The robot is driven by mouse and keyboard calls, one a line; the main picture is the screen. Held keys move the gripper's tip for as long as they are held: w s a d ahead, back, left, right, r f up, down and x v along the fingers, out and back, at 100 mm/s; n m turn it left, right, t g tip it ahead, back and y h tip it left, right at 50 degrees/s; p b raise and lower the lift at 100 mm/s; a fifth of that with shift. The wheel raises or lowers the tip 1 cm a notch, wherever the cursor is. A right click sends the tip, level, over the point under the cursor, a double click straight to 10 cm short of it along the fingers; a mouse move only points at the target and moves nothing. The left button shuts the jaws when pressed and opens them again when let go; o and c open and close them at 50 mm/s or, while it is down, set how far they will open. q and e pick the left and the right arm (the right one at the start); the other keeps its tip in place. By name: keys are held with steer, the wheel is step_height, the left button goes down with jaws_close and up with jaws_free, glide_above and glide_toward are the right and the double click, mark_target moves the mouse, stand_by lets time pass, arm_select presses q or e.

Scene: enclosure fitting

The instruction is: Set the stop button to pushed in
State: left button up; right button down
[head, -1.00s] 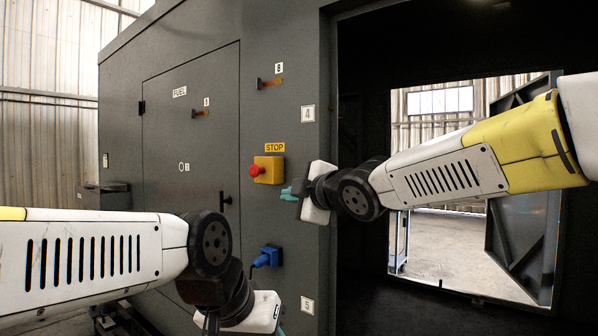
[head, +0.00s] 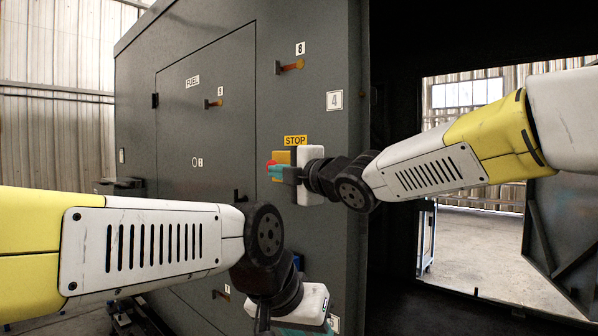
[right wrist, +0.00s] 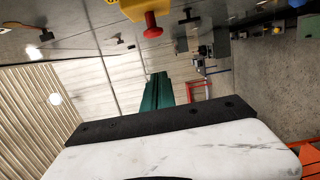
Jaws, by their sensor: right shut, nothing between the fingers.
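The red stop button (right wrist: 151,26) stands out from its yellow box (right wrist: 120,6) in the right wrist view. In the head view only a sliver of the button (head: 271,163) shows, beside the yellow box (head: 283,156) under the STOP label (head: 296,141). My right gripper (head: 276,171) is shut and empty, its teal fingertips in front of the button in that view. In the right wrist view its fingers (right wrist: 158,92) appear below the button, with a gap between. My left gripper (head: 312,327) is low at the bottom edge, its fingertips partly cut off.
A blue plug (head: 300,263) is mostly hidden behind my left arm. The dark opening (head: 400,60) lies to the right of the wall's edge.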

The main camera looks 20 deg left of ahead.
steer(key=w+a, duration=0.5)
steer(key=w, duration=0.3)
steer(key=shift+w+a, duration=0.25)
steer(key=shift+a, duration=0.15)
steer(key=shift+w+d, duration=0.25)
steer(key=shift+w, duration=0.2)
steer(key=shift+w+d, duration=0.2)
steer(key=shift+w, duration=0.25)
